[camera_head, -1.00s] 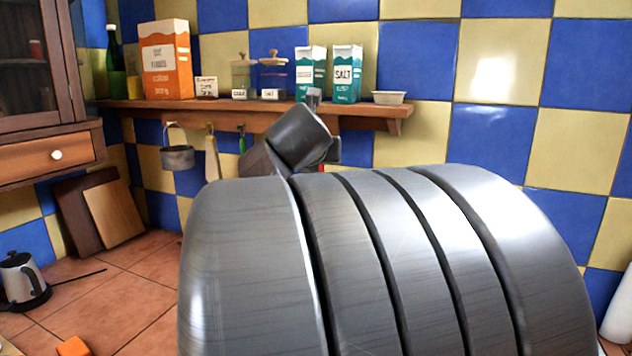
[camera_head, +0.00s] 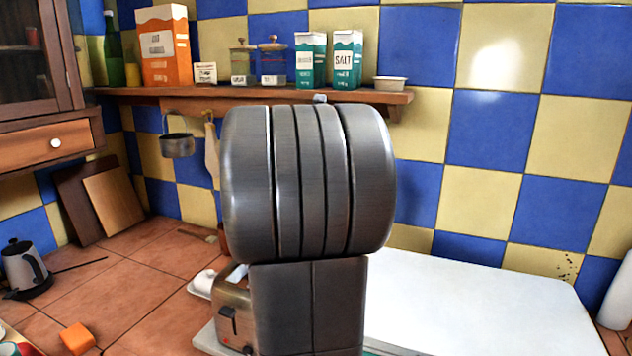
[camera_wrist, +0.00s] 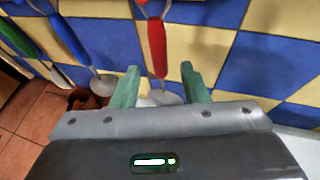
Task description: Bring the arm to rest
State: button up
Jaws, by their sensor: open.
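My gripper (camera_wrist: 160,88) shows in the wrist view with its two green fingers spread apart and nothing between them. It faces the blue and yellow tiled wall, with a red-handled utensil (camera_wrist: 157,45) hanging beyond the gap between the fingers. In the head view my dark grey arm fills the middle and hides part of the wall and counter. My gripper itself is not visible in the head view.
A wooden shelf (camera_head: 250,95) carries boxes and jars. A white surface (camera_head: 470,305) at right looks clear.

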jog(key=shift+w+b, duration=0.35)
jog(key=shift+w, duration=0.1)
jog(key=shift+a, duration=0.1)
